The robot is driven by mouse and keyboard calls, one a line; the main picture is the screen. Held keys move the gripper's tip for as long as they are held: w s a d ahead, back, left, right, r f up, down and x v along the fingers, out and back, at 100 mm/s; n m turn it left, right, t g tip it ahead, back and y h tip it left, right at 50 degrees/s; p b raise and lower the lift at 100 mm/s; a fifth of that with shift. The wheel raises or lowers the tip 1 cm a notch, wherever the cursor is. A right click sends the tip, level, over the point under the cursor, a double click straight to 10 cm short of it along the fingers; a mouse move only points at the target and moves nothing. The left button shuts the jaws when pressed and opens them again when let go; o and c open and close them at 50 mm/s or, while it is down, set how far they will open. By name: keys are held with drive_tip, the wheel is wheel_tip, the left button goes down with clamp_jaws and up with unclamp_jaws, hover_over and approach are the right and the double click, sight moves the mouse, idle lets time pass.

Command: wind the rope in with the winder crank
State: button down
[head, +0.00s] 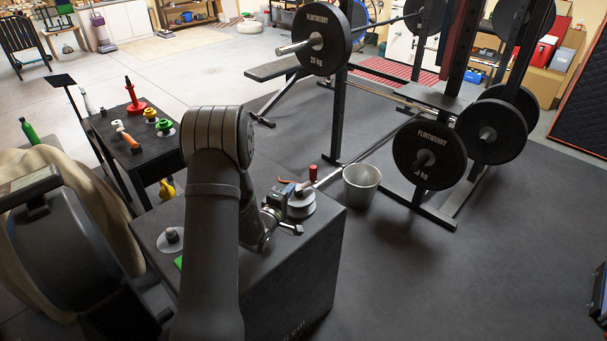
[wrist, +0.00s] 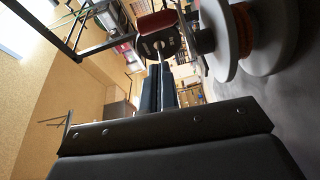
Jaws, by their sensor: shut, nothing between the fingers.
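The winder (head: 301,208) stands on the dark box top, partly hidden behind my wrist. Its pale round flanges (wrist: 217,38) fill the upper right of the wrist view, with an orange band (wrist: 241,30) between them; I cannot tell whether this is rope or the core. A red-brown handle (head: 286,181), seemingly the crank's, shows beside the winder. My gripper (wrist: 160,68) is shut and empty, its fingers to the left of the flanges in the wrist view and apart from them. In the head view it is low beside the winder. I cannot make out the rope's path clearly.
A red cylinder (head: 313,173) stands at the box's back edge, and a metal bucket (head: 361,186) just beyond. The squat rack (head: 437,150) with weight plates is behind. A side table (head: 129,140) with coloured spools is at the left.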

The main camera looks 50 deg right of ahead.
sight(308, 186)
drive_tip(key=x, duration=0.9)
drive_tip(key=shift+d, duration=0.35)
drive_tip(key=shift+s+m+g+h, duration=0.15)
drive_tip(key=shift+m+g+h, duration=0.2)
drive_tip(key=shift+g, duration=0.4)
drive_tip(key=shift+s+m+g+h, duration=0.15)
drive_tip(key=shift+m+g, duration=0.3)
drive_tip(key=shift+g, duration=0.3)
drive_tip(key=m+g, duration=0.1)
drive_tip(key=g, duration=0.1)
drive_tip(key=m+g, duration=0.1)
drive_tip(key=g, duration=0.1)
drive_tip(key=shift+s+m, duration=0.35)
drive_tip(key=shift+m, duration=0.05)
drive_tip(key=m+g+y, duration=0.1)
drive_tip(key=m+g, duration=0.1)
drive_tip(key=g, duration=0.1)
drive_tip(key=s+m+g, duration=0.1)
drive_tip(key=m+g, duration=0.1)
drive_tip(key=g, duration=0.2)
drive_tip(key=shift+s+a+y, duration=0.15)
drive_tip(key=shift+a+y, duration=0.05)
drive_tip(key=shift+y, duration=0.2)
drive_tip(key=shift+s+a+r+m, duration=0.1)
drive_tip(key=shift+s+a+m, duration=0.1)
drive_tip(key=shift+s+m, duration=0.1)
drive_tip(key=shift+s+a, duration=0.1)
drive_tip(key=shift+s, duration=0.05)
drive_tip(key=shift+s+a, duration=0.1)
drive_tip(key=shift+a, duration=0.2)
